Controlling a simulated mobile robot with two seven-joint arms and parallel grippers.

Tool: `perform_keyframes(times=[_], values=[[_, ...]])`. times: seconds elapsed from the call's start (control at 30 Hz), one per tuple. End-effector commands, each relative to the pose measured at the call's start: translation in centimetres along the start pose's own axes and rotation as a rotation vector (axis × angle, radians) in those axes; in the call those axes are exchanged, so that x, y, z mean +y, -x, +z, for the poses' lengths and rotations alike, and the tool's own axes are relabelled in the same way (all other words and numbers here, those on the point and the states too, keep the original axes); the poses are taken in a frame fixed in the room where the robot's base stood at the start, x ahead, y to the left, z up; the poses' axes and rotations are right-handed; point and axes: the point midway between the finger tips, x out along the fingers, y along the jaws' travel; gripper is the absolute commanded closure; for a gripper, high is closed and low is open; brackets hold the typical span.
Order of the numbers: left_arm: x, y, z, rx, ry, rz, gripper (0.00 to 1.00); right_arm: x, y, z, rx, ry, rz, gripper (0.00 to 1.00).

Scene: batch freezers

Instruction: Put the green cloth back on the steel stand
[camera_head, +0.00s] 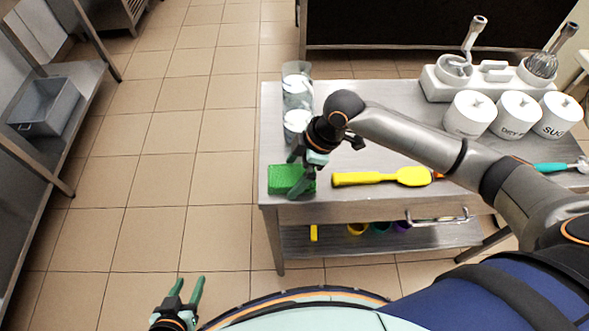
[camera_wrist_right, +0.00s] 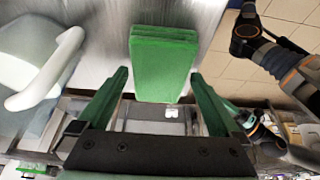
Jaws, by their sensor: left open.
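The green cloth (camera_head: 283,179) is a folded rectangular block lying flat on the steel stand (camera_head: 350,204), at its front left corner. In the right wrist view the cloth (camera_wrist_right: 163,58) lies on the bare steel, ahead of and between the open fingers. My right gripper (camera_head: 305,176) is over the cloth's right side in the head view and hides part of it. Its fingers are spread with nothing between the tips; contact with the cloth cannot be told. My left gripper (camera_head: 188,288) is open and empty over the floor, low in the head view, away from the stand.
Clear containers (camera_head: 297,90) stand behind the cloth. A yellow spatula (camera_head: 378,178) lies to its right. White canisters (camera_head: 469,114) and a white mixer base (camera_head: 490,78) are at the back right. A lower shelf holds small coloured items. A grey bin (camera_head: 47,105) is on the left rack. The floor between is free.

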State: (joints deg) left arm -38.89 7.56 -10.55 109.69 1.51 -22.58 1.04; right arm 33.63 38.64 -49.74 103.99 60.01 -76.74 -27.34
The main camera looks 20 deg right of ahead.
Motion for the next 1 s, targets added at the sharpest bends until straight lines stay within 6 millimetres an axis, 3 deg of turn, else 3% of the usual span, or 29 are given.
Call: perform_keyframes(times=[0.33,0.8,1.0], values=[[0.0,0.1,-0.1,0.000,0.001,0.000,0.50,0.1,1.1,-0.1,-0.001,-0.001,0.003,0.00],[0.1,0.7,-0.7,0.000,0.001,0.000,0.50,0.1,10.4,-0.1,0.000,0.000,0.004,0.00],[0.1,0.8,-0.8,0.000,0.001,0.000,0.50,0.1,12.2,-0.1,0.000,-0.001,0.001,0.00]])
